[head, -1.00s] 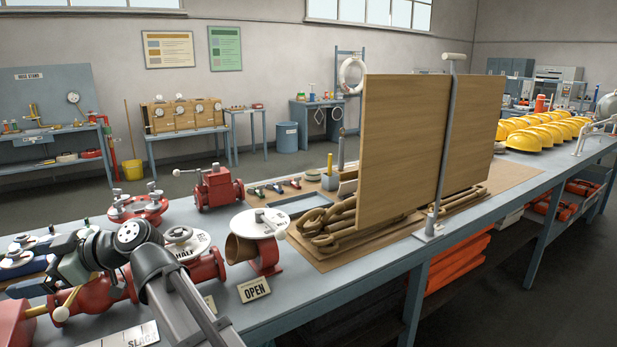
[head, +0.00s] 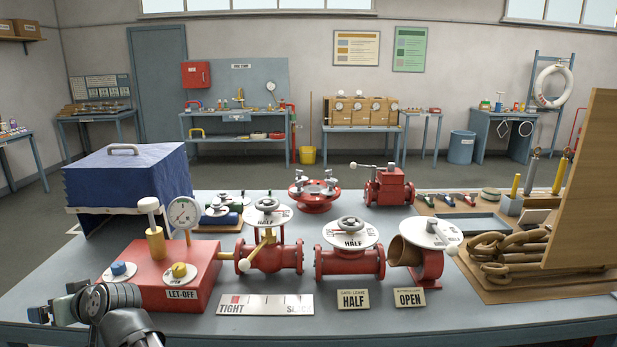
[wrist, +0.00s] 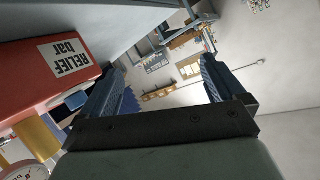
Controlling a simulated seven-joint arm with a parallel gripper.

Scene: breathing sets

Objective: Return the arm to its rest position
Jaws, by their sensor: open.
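My gripper (head: 58,306) is at the lower left of the head view, at the table's front edge, by the front left corner of the red LET-OFF box (head: 165,284). In the wrist view my gripper (wrist: 163,65) has its two dark fingers wide apart, with nothing between them. The red box (wrist: 45,62), with a RELIEF bar label, fills the left of that view, beside the fingers. My forearm runs out of the head view at the bottom.
Red valves (head: 270,248) and a second HALF valve (head: 349,255) stand right of the box. A blue-covered case (head: 125,185) is behind it. A TIGHT–SLACK plate (head: 264,304) and HALF card (head: 353,299) lie along the front. A wooden board (head: 590,190) stands at right.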

